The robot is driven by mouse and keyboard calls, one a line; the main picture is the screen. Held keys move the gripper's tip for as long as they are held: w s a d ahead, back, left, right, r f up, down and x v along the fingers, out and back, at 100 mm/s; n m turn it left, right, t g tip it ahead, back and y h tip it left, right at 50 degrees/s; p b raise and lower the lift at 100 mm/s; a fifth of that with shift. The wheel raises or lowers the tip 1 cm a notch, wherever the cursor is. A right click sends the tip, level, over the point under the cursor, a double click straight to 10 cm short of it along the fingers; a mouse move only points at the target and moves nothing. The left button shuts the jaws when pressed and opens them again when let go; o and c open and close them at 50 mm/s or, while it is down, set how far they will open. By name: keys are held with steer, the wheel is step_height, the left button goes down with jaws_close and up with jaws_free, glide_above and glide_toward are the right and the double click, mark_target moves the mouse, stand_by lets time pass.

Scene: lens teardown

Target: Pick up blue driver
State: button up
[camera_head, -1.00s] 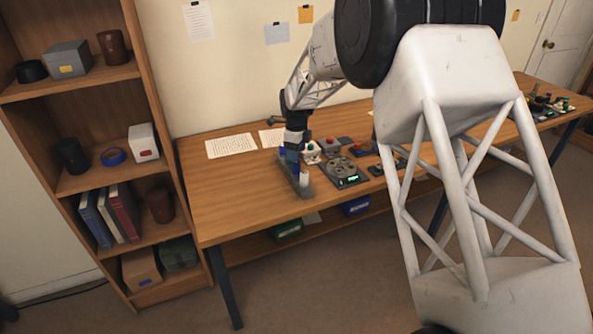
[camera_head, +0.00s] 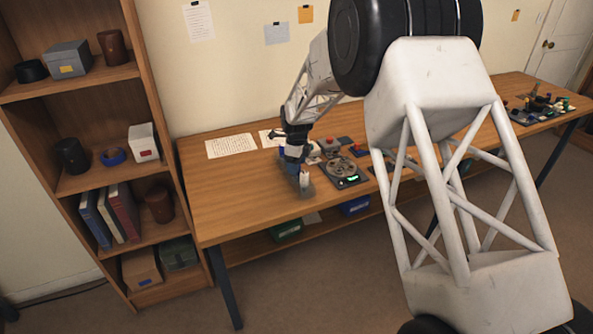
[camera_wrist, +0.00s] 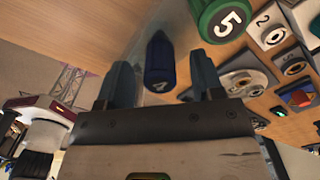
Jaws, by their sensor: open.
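A dark blue driver handle (camera_wrist: 159,60) marked with a number, probably 4, shows in the wrist view. My gripper (camera_wrist: 163,80) is open, and the blue handle lies in the gap between its two fingers, nearer the left one in the picture. I cannot tell whether either finger touches it. In the head view my gripper (camera_head: 303,184) is low over the left part of the table, and the blue driver cannot be made out clearly there.
A green handle (camera_wrist: 222,18) marked 5 is close to the right finger in the wrist view. A dark tray (camera_head: 343,172) sits right of my gripper.

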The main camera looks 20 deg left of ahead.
stand_by(0.4)
steer(key=c, duration=1)
steer(key=shift+o, duration=0.2)
steer(key=shift+r, duration=0.1)
steer(key=shift+r, duration=4.9)
steer(key=shift+d, duration=0.1)
steer(key=w+d+f+n, duration=0.1)
steer(key=w+d+n, duration=0.3)
steer(key=n, duration=0.9)
steer(key=w+d+f+n, duration=0.1)
steer(key=w+d+n, duration=0.3)
steer(key=d+n, duration=0.5)
steer(key=n, duration=0.3)
steer(key=shift+w+d+f+n, duration=0.25)
steer(key=shift+w+d+n, duration=0.05)
steer(key=shift+w+n, duration=0.1)
